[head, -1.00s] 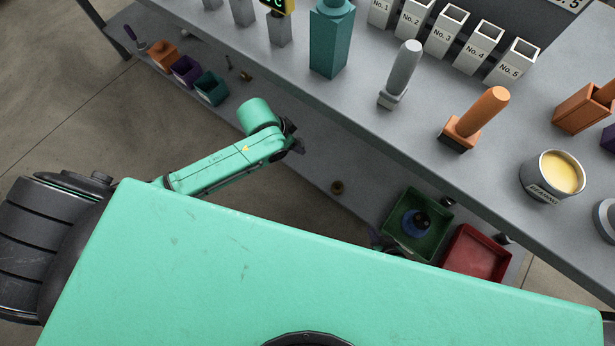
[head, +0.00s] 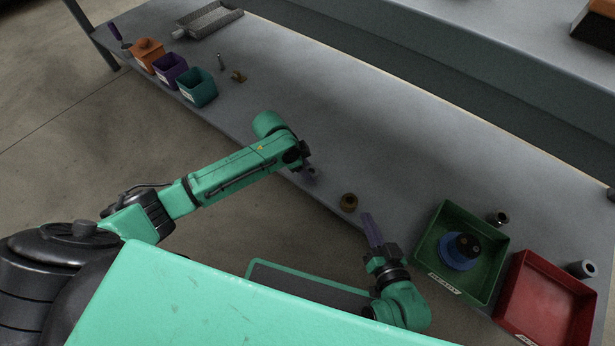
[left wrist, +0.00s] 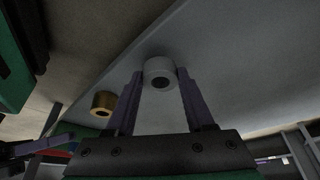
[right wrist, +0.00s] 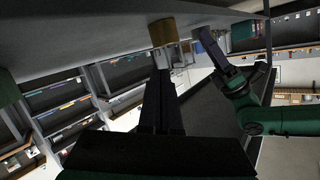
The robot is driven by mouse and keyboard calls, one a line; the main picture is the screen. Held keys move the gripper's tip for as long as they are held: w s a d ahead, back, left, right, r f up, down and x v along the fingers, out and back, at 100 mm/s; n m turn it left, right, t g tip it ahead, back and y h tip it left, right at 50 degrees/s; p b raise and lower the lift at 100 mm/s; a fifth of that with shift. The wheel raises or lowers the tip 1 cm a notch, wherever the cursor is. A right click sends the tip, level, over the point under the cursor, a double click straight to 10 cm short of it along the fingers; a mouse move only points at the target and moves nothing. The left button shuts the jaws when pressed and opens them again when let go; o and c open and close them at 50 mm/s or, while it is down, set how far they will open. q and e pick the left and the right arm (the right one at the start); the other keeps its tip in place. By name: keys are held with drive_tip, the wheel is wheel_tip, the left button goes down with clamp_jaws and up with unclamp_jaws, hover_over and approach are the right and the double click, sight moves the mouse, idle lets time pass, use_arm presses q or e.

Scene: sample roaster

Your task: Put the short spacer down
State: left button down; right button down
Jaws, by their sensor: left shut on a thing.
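My left gripper (head: 309,172) is over the front edge area of the lower shelf in the head view. In the left wrist view its purple fingers (left wrist: 157,92) are shut on a short pale grey cylinder with a dark hole, the short spacer (left wrist: 158,70). The spacer is at the fingertips, close to the grey shelf surface; I cannot tell if it touches. In the head view the fingers hide it. My right gripper (head: 372,232) is low at the shelf's front edge, fingers together and empty in the right wrist view (right wrist: 160,92).
A brass ring (head: 349,202) stands on the shelf between my grippers; it also shows in the left wrist view (left wrist: 103,102). A green tray (head: 488,285) with a blue part and a red tray (head: 545,322) lie right. Small orange, purple and teal (head: 197,92) bins stand left. The middle shelf is clear.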

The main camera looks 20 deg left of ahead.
use_arm(q)
drive_tip(key=shift+f, duration=0.65)
drive_tip(key=shift+c, duration=1.4)
unclamp_jaws()
drive_tip(key=shift+f, duration=0.1)
use_arm(e)
drive_tip(key=w+r+t, duration=0.1)
drive_tip(key=w+r, duration=0.1)
drive_tip(key=shift+w+d+r, duration=0.1)
drive_tip(key=shift+w+r, duration=0.2)
drive_tip(key=shift+r, duration=0.05)
